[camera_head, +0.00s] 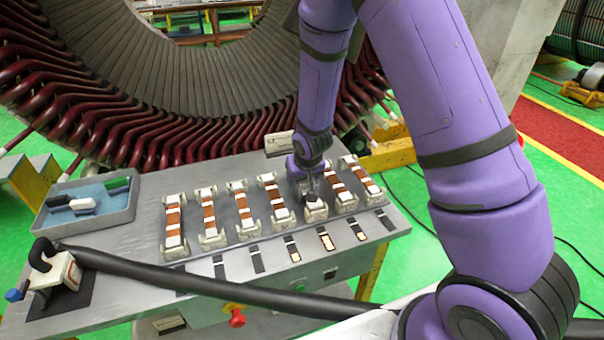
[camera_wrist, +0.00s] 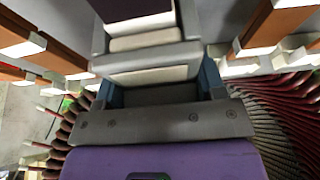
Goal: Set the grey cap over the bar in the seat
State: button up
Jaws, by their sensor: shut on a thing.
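My gripper (camera_head: 309,184) is low over the fifth seat from the left (camera_head: 316,214) in the row on the bench. In the wrist view the gripper (camera_wrist: 160,92) has its bluish fingers on both sides of a dark grey piece, which looks like the grey cap (camera_wrist: 160,96). It is shut on this piece. A cream block (camera_wrist: 150,75) and the grey seat edges (camera_wrist: 147,57) lie close beyond it. The bar in this seat is mostly hidden by my gripper. I cannot tell whether the cap touches the bar.
Neighbouring seats hold copper bars with white ends, such as one on the left (camera_head: 272,202) and one on the right (camera_head: 336,188). A blue-grey tray (camera_head: 112,219) holds green, white and black pieces. A thick black cable (camera_head: 200,283) crosses the bench front. The stator (camera_head: 190,80) stands behind.

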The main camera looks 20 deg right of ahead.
aim_at(307, 184)
jog(key=shift+f, duration=0.55)
jog(key=o, duration=1)
jog(key=shift+o, duration=0.2)
jog(key=v, duration=1)
jog(key=shift+s+r, duration=0.1)
jog(key=shift+r, duration=0.25)
